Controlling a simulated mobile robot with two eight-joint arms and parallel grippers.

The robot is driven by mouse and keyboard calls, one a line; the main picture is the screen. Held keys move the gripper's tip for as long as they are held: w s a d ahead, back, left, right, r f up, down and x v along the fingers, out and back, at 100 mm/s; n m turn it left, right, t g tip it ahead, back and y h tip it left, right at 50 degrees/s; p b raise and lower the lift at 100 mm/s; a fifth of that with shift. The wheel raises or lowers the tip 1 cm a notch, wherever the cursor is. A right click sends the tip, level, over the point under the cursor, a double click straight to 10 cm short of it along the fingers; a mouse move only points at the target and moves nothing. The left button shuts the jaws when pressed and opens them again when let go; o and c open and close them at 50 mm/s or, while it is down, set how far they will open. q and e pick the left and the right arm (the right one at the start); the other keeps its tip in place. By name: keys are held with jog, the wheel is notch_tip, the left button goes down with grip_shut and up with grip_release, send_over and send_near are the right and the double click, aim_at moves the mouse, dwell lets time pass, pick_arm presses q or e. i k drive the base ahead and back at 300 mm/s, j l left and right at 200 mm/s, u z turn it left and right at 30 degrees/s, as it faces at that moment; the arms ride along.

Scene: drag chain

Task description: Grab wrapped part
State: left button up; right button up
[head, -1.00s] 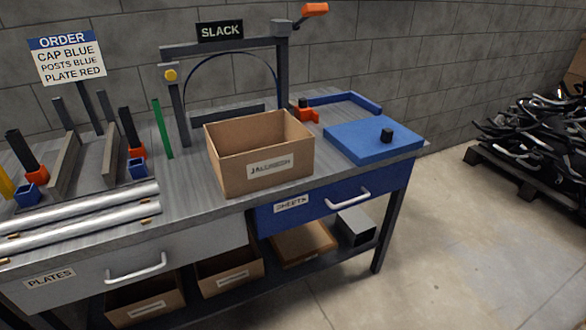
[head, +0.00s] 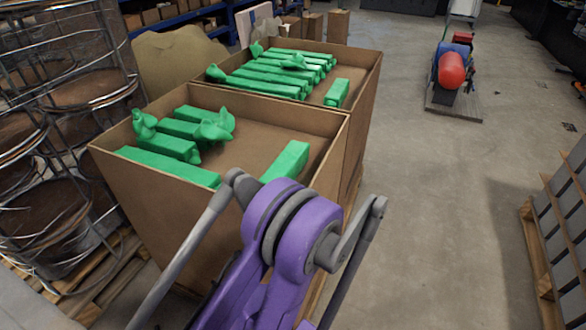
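Several green wrapped parts lie in two open cardboard boxes in the head view. In the near box (head: 160,215), a few wrapped parts (head: 168,168) lie along the left side, some with lumpy bunched ends. Another wrapped part (head: 287,160) lies apart at the right side. In the far box (head: 364,110), a row of wrapped parts (head: 262,86) fills the left and middle, and a single one (head: 338,92) lies at the right. My purple and grey linkage stands in front of the near box and hides part of it. Neither gripper shows.
A wire rack with brown round items (head: 90,90) stands close at the left. Wooden pallets (head: 100,285) lie below it. Blue shelving (head: 165,25) is behind. A red cylinder (head: 451,70) sits on a pallet at the back right. The floor between is clear.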

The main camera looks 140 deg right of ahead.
aim_at(291, 162)
jog(key=z, duration=4.65)
jog(key=k, duration=0.3)
jog(key=k+u, duration=0.2)
jog(key=u, duration=0.25)
jog(key=k+j+u, duration=0.1)
jog(key=u, duration=0.4)
jog(key=l+u, duration=0.15)
jog(key=u, duration=1.5)
jog(key=k+l, duration=0.15)
jog(key=l, duration=0.25)
jog(key=k+l, duration=0.1)
jog(key=l, duration=0.3)
jog(key=k+l, duration=0.15)
jog(key=l, duration=0.2)
jog(key=k+l, duration=0.15)
jog(key=l, duration=0.25)
jog(key=k+l+u, duration=0.1)
jog(key=l, duration=0.3)
